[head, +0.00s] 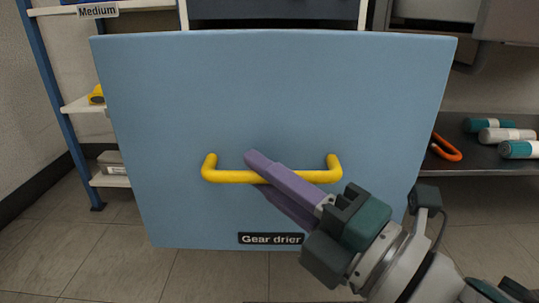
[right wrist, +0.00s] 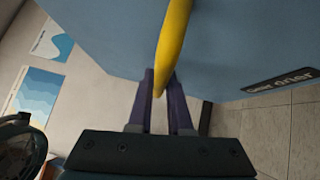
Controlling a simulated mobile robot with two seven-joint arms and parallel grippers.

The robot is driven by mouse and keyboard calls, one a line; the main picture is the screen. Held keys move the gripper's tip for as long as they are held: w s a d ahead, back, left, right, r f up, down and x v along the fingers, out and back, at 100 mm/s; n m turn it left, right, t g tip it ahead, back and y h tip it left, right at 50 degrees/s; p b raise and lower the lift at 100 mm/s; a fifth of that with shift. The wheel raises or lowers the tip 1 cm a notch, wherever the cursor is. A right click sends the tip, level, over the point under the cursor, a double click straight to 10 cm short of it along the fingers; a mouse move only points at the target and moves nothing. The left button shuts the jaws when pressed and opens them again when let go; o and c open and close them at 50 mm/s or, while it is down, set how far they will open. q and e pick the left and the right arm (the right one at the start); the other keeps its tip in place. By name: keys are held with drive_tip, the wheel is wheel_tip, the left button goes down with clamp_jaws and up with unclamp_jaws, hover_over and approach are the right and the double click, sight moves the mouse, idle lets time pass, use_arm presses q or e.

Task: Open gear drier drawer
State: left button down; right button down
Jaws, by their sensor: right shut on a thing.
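The gear drier drawer (head: 270,95) has a broad light blue front, with a black "Gear drier" label (head: 271,239) at its lower edge. A yellow bar handle (head: 224,176) is fixed across the front. My right gripper (head: 262,172) has purple fingers and reaches the handle's middle from the lower right. It is shut on the handle. In the right wrist view the yellow handle (right wrist: 173,45) runs down between the two purple fingers (right wrist: 160,88). The drawer front hides what lies behind it. My left gripper is not in view.
A shelf rack with a "Medium" label (head: 98,10) stands at the left. At the right, a grey shelf (head: 470,164) holds teal and white cylinders (head: 507,134) and an orange hook-shaped thing (head: 446,148). Tiled floor (head: 70,250) shows below the drawer front.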

drive_tip(key=c, duration=0.8)
unclamp_jaws()
drive_tip(key=shift+c, duration=0.2)
drive_tip(key=shift+s+d, duration=0.2)
drive_tip(key=shift+d, duration=0.05)
drive_tip(key=p+v, duration=0.3)
drive_tip(key=v, duration=0.6)
drive_tip(key=shift+s, duration=0.15)
